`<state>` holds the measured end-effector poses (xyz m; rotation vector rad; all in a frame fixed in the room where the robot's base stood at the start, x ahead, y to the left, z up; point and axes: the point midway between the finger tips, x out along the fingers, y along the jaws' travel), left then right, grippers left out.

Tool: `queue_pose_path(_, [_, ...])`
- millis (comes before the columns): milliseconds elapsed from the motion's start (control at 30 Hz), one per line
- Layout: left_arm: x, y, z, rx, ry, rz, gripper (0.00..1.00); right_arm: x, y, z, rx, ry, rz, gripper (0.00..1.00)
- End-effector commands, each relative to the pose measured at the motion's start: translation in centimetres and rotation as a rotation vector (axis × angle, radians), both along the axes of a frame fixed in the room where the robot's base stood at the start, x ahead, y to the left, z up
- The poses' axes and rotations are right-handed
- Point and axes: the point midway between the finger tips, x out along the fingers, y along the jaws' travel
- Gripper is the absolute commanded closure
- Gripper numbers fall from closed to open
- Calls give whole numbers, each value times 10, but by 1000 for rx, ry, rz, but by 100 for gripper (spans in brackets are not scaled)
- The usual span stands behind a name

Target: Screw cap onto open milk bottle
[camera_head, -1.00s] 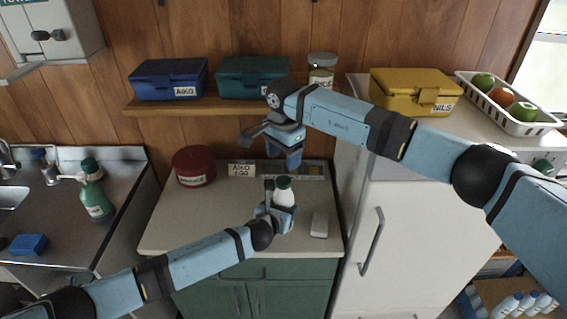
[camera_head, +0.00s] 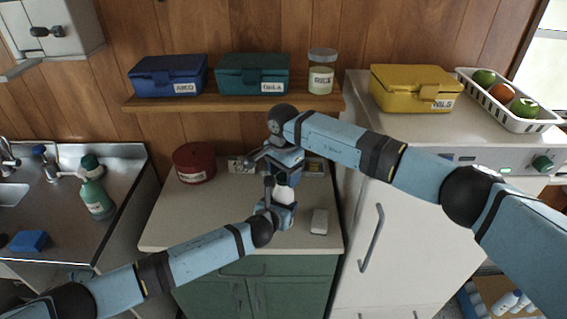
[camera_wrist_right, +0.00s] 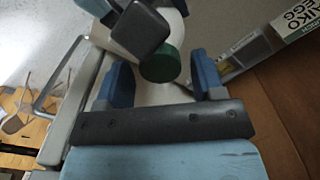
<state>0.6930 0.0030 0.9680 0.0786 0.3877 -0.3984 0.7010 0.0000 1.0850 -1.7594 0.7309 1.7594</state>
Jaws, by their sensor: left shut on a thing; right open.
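The white milk bottle (camera_head: 284,194) stands upright over the counter, with my left gripper (camera_head: 278,212) shut around it. A green cap (camera_wrist_right: 160,66) sits at the bottle's top in the right wrist view; how tightly it is seated I cannot tell. My right gripper (camera_head: 286,172) comes down from above and hides the cap in the head view. Its two blue fingers are open, one on each side of the cap, with gaps between. A dark finger of my left gripper (camera_wrist_right: 142,30) also shows beside the bottle in the right wrist view.
A pale block (camera_head: 319,222) lies on the counter (camera_head: 190,225) right of the bottle. A red tin (camera_head: 194,163) and a labelled card stand behind. A wooden shelf (camera_head: 230,104) with boxes and a jar is above. The white fridge (camera_head: 400,230) stands to the right.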

Motion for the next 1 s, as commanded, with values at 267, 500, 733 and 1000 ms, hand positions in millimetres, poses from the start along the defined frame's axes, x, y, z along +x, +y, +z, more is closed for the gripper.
queue_pose_path(267, [0,0,0,0,0,0,100,0,0,-6,1,-1,1,38])
queue_pose_path(500, [0,0,0,0,0,0,100,0,0,-5,0,0,1,70])
queue_pose_path(733, [0,0,0,0,0,0,100,0,0,-5,0,0,-2,88])
queue_pose_path(1000, [0,0,0,1,1,1,100,0,0,-5,0,-2,-334,88])
